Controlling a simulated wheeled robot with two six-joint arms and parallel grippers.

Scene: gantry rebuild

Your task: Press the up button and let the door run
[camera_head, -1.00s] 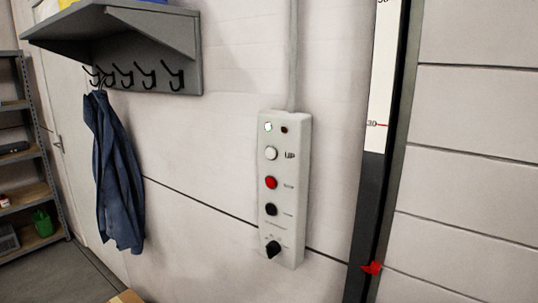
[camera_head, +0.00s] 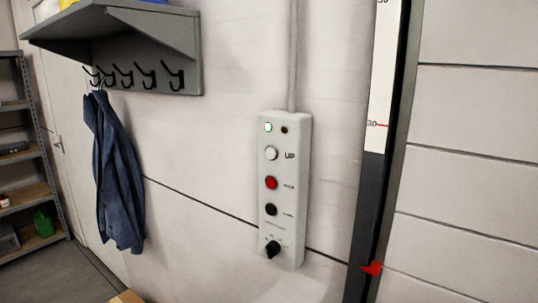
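A pale control box (camera_head: 286,228) is fixed to the wall, with a conduit running up from its top. The white up button (camera_head: 271,153) is near its top, beside the letters UP. A red button (camera_head: 271,183), a black button (camera_head: 271,209) and a black rotary knob (camera_head: 273,249) sit below it. A small lamp (camera_head: 268,128) at the top left glows green-white; the one beside it is dark. The panelled door (camera_head: 470,165) fills the right side. A red pointer (camera_head: 371,268) is low beside the scale strip (camera_head: 379,95). Neither gripper shows.
A grey shelf with hooks (camera_head: 150,60) juts from the wall at the upper left, with a blue jacket (camera_head: 120,180) hanging from it. A metal rack (camera_head: 35,150) stands at the far left. The wall in front of the box is unobstructed.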

